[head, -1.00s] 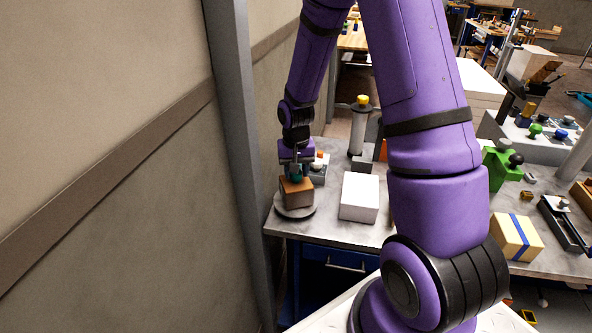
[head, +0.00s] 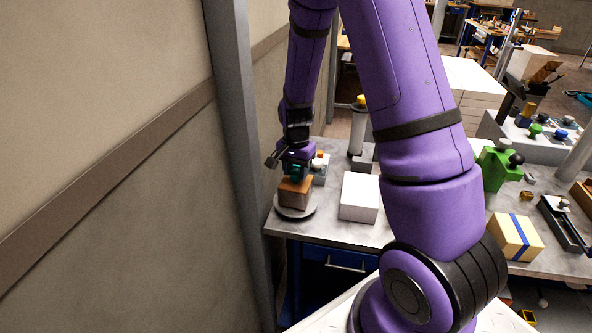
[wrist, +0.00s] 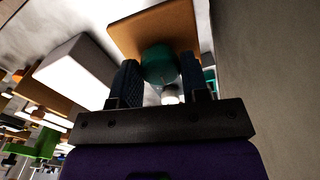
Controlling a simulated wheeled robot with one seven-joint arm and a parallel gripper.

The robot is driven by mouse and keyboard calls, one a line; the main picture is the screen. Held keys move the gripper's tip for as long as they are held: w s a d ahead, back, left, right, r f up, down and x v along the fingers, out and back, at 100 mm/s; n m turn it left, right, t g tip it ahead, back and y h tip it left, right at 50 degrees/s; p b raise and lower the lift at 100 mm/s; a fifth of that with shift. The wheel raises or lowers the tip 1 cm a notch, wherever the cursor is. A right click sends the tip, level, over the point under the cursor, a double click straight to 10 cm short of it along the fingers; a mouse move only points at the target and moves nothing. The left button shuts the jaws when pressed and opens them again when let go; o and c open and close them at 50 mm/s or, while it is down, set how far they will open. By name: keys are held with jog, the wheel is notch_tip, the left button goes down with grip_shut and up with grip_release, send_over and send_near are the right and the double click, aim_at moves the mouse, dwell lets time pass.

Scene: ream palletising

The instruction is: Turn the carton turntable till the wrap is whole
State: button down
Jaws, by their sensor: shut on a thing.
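The brown carton (head: 294,195) sits on the round grey turntable (head: 309,211) at the left end of the grey bench. A teal knob (wrist: 158,64) stands on top of the carton. My gripper (head: 294,174) is above the carton, pointing down. In the wrist view the knob is between the two dark fingers of my gripper (wrist: 160,84), which are shut on it. The carton's orange-brown top (wrist: 150,30) shows behind the knob. I cannot make out how much wrap is around the carton; its far sides are hidden.
A white box (head: 359,197) stands right of the turntable. Behind it is an upright roll (head: 357,132) with a yellow top. The wall and a grey post (head: 236,130) are close on the left. A blue-banded carton (head: 515,237) lies farther right.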

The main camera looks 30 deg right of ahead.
dwell(0.3)
jog(key=c, duration=0.6)
grip_release()
jog(key=shift+r, duration=0.1)
notch_tip(320, 180, up, 11)
dwell(0.4)
